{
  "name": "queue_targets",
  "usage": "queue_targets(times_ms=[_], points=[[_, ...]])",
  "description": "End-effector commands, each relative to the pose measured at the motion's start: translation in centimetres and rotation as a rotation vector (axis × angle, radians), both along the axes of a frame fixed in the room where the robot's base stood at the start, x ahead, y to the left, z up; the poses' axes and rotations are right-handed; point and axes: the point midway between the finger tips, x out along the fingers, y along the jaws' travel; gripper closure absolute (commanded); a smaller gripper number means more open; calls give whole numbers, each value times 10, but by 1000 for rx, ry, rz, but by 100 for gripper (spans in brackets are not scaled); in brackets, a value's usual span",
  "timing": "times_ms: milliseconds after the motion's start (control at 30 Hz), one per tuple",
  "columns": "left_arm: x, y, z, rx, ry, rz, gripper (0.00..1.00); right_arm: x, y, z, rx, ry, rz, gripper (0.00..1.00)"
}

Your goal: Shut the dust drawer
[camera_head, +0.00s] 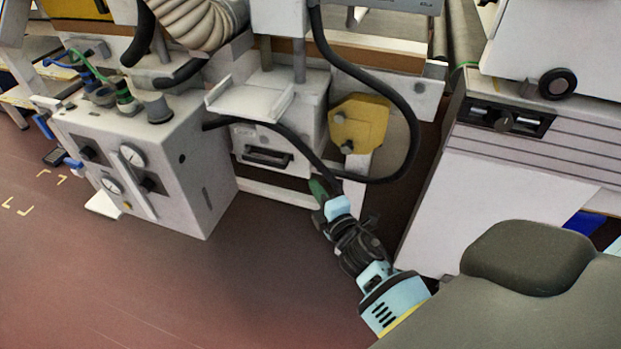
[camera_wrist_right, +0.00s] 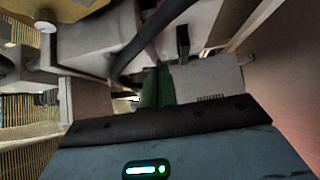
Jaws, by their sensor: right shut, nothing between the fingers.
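The dust drawer seems to be the pale front with a dark recessed handle (camera_head: 265,157), low on the grey machine in the middle of the head view. I cannot tell from here how far it stands out. My right gripper (camera_head: 317,189) has green fingertips and is shut and empty. It is to the right of and a little below the drawer front, apart from it as far as I can see. In the right wrist view the closed green fingers (camera_wrist_right: 158,86) point toward pale machine parts; I cannot surely pick out the drawer there. My left gripper is not in view.
A black hose (camera_head: 408,140) loops down just above my right gripper. A yellow bracket (camera_head: 361,122) is behind it. A grey box with gauges (camera_head: 190,190) stands left of the drawer, and a white cabinet (camera_head: 490,185) stands right. The reddish floor (camera_head: 240,285) in front is clear.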

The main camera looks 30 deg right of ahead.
Motion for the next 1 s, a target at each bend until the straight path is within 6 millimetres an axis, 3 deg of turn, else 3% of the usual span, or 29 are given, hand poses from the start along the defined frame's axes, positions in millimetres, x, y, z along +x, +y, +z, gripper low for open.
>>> queue_targets(times_ms=[300, 367, 467, 567, 800, 1000], points=[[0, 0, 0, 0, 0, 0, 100, -9, 1, -2, 8, 4, 0, 100], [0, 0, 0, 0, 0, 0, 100, -15, 2, -9, 31, 17, 0, 100], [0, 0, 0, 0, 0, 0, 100, -40, 5, -32, 122, 68, -4, 100], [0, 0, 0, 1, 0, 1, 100, -82, 11, -65, 276, 150, -18, 100], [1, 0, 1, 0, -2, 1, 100, -209, 37, -137, 716, 397, -117, 100], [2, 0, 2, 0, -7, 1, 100, -320, 66, -169, 1057, 608, -264, 100]])
